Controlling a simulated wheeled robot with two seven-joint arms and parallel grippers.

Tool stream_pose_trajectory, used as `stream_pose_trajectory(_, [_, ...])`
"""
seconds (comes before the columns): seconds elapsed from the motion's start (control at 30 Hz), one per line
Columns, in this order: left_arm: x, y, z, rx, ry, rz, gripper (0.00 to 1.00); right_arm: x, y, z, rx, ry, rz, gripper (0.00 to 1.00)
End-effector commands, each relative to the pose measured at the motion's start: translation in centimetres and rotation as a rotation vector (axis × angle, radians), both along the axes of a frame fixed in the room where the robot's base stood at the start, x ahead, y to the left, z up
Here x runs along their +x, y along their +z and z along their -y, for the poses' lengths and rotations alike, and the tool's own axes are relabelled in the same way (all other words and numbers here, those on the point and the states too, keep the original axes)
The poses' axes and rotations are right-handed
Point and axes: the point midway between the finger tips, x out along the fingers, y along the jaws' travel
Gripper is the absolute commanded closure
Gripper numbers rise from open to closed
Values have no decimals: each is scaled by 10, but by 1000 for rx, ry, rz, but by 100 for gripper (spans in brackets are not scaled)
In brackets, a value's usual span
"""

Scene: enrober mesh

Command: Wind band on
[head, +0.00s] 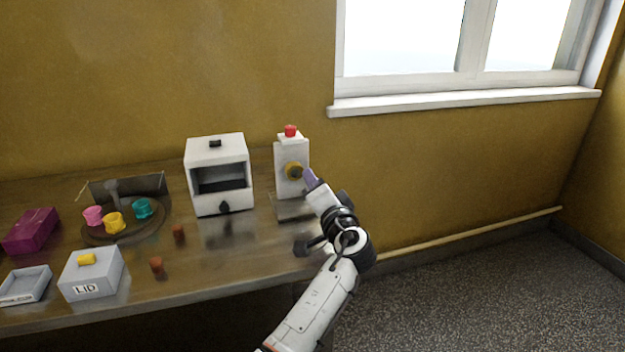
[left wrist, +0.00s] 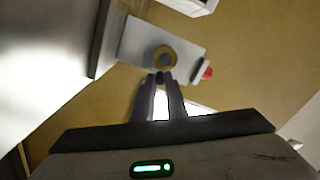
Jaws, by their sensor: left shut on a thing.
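A white upright box (head: 286,153) with a red button (head: 290,131) on top stands at the right end of the table. A yellow round knob (head: 292,171) sits on its front face; in the left wrist view the knob (left wrist: 164,55) has a dark centre. My left gripper (head: 309,178) reaches up to the knob from the right. In the left wrist view its fingers (left wrist: 161,78) are closed together on a small dark piece at the knob's edge. The fingers hide most of that piece. My right gripper is out of view.
A white open-fronted box (head: 218,150) stands left of the upright box. Further left are a round turntable (head: 95,236) with pink, yellow and teal cups, a purple box (head: 31,231), a box marked LID (head: 91,275), a tray (head: 25,287) and two brown pieces.

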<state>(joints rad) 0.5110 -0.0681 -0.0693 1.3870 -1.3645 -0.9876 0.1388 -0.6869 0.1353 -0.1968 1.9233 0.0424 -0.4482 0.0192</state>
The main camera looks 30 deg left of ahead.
Motion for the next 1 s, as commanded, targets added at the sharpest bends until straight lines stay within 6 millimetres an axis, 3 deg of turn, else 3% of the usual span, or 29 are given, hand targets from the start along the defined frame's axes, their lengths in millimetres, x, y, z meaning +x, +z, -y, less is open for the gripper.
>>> stream_pose_trajectory(0.7, [0,-2,1,48,-2,-55,100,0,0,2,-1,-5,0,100])
stream_pose_trajectory(0.73, [0,-2,1,48,-2,-55,83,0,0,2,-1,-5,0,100])
stream_pose_trajectory(0.8, [0,-2,1,48,-2,-54,71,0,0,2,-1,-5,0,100])
stream_pose_trajectory(1.0, [0,-2,0,47,-1,-54,69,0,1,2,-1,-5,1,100])
